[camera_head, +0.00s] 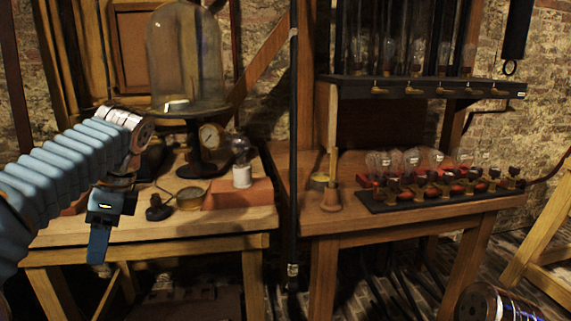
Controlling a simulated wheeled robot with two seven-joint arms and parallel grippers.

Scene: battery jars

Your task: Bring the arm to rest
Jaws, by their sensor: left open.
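My left arm comes in from the left with a pale blue ribbed sleeve and a metal wrist. My left gripper (99,243) hangs below that wrist, pointing down, in front of the left wooden table (240,219). It is open; I see nothing between its jaws, though only one blue finger shows clearly. A small green light glows on its body. A dark cylinder with a shiny ring at the bottom right corner looks like part of my right arm. My right gripper is not in view.
A bulb (241,150) on a white base stands on a reddish box (238,194). The right table (345,221) holds a dark board (385,205) with several bulbs. A black pole (293,130) stands between the tables.

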